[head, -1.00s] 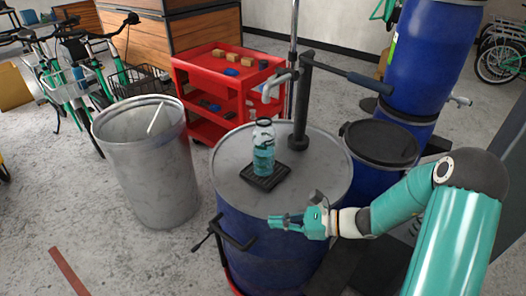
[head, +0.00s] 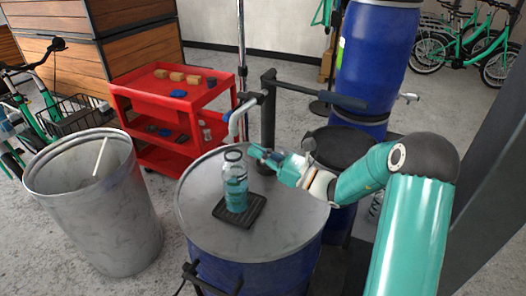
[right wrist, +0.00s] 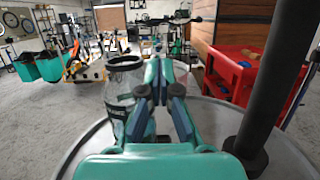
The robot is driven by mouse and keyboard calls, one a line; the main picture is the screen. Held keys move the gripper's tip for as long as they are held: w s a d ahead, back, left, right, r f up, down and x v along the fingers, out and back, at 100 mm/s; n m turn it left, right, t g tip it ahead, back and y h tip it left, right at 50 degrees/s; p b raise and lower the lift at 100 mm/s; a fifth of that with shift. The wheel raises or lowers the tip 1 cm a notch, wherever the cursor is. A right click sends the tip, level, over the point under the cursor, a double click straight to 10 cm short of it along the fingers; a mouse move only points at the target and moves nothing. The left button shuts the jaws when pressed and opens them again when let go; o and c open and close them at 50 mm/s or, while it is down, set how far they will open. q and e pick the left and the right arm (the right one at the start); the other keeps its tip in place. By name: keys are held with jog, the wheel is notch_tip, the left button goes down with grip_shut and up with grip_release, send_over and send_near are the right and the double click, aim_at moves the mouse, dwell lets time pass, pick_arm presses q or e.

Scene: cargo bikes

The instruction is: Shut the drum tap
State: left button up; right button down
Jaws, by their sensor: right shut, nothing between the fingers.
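A clear bottle (head: 235,180) with teal on it stands upright on a black pad (head: 240,211) on the drum's grey lid (head: 200,205). A grey bent spout (head: 234,122) hangs over the bottle from a dark post (head: 268,110) with a long dark bar. A pale tap (head: 409,97) sticks out from the raised blue drum (head: 372,60) behind. My right gripper (head: 256,152) is shut and empty, just right of the bottle's neck and below the spout. Contact with the bottle cannot be told. The right wrist view shows the fingers (right wrist: 160,75) beside the bottle (right wrist: 122,85). My left gripper is out of view.
A grey bin (head: 95,215) stands left of the drum. A red cart (head: 125,100) with small blocks is behind. A dark-lidded drum (head: 335,145) is partly behind my right arm. Bikes stand at the back right.

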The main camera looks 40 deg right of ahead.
jog(key=w+r+p, duration=0.1)
jog(key=w+a+r+p, duration=0.1)
jog(key=w+r, duration=0.1)
jog(key=w+a+r+p, duration=0.1)
jog(key=w+r, duration=0.1)
jog(key=shift+w+a+r, duration=0.2)
jog(key=shift+w+r, duration=0.05)
